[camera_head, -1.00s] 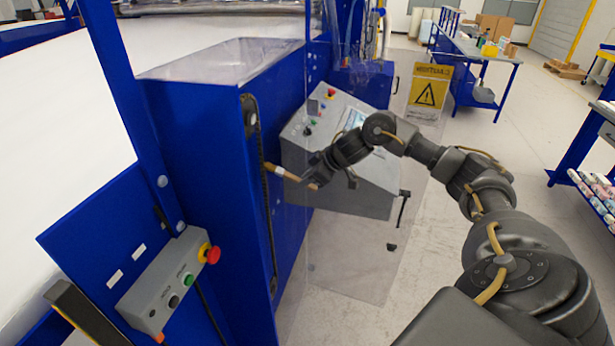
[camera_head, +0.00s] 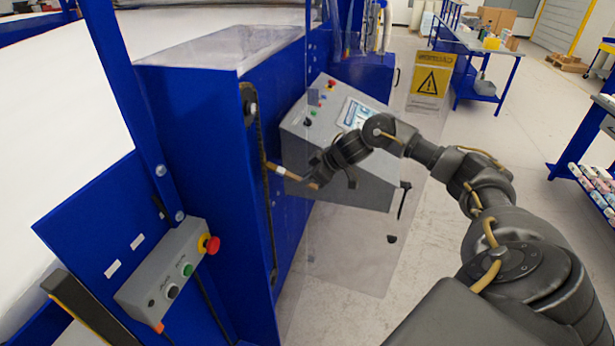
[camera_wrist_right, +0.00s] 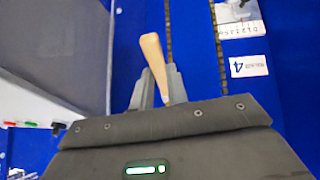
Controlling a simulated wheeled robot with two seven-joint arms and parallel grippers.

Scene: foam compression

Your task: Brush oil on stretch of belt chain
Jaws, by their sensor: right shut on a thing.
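The brush (camera_head: 277,170) has a wooden handle with a pale band, and its far end points left at the belt chain. The belt chain (camera_head: 264,200) is a dark vertical run in a slot on the side of the blue machine. My right gripper (camera_head: 312,183) is shut on the brush's handle. The brush tip is at or very near the chain; I cannot tell whether it touches. In the right wrist view the wooden handle (camera_wrist_right: 153,58) sticks up between the fingers, and the chain (camera_wrist_right: 169,45) runs just right of it. The bristles are hidden there. My left gripper is out of view.
A grey control panel (camera_head: 330,165) stands right behind the gripper, close to my right arm. A clear plastic guard (camera_head: 345,262) hangs by the machine. A control box (camera_head: 165,270) with a red stop button sits at front left. Open floor lies to the right.

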